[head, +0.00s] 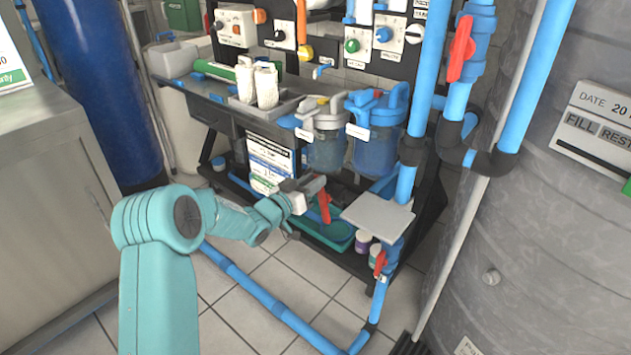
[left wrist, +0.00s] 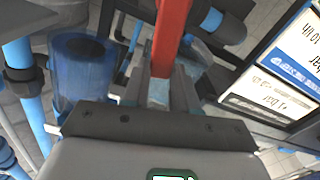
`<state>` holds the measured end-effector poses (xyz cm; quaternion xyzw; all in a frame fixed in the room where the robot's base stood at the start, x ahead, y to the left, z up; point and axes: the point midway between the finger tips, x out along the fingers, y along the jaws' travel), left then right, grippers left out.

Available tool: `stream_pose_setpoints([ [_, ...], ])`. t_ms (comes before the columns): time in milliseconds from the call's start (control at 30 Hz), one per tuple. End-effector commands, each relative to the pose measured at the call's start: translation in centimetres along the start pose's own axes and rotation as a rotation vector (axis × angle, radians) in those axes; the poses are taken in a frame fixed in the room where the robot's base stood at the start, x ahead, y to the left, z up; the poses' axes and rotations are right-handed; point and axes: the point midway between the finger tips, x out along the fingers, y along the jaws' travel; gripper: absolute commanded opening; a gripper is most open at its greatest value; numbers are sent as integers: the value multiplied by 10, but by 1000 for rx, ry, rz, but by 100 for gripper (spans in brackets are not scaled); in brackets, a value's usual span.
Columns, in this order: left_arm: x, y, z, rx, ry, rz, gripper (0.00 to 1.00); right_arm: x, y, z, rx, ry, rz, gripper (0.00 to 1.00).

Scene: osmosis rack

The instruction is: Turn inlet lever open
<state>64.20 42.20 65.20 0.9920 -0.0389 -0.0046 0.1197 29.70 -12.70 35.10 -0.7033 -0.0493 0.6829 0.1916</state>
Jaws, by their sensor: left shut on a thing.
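My left gripper (head: 318,186) is in the middle of the head view, in front of the rack's lower part. It is shut on a red lever-like bar (head: 325,207), which points down from the fingertips. In the left wrist view the red bar (left wrist: 172,35) runs from between the two fingers (left wrist: 160,92) to the top edge. I cannot tell what its far end joins. Another red lever (head: 461,48) is on the blue valve (head: 480,25) at the upper right. A smaller red lever (head: 380,263) is on the low blue pipe. My right gripper is not in view.
Clear filter housings (head: 326,152) hang above my left gripper. A grey plate (head: 378,214) is just right of it, with a green tray (head: 330,236) below. A large grey tank (head: 560,220) fills the right. Blue pipe (head: 265,298) crosses the tiled floor.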

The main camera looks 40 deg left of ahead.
Motion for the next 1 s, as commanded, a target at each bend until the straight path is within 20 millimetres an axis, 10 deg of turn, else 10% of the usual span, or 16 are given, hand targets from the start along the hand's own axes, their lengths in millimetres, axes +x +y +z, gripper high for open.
stream_pose_setpoints([
  [1000,0,-48,32,-960,-1,-1,0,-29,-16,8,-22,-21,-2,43],
])
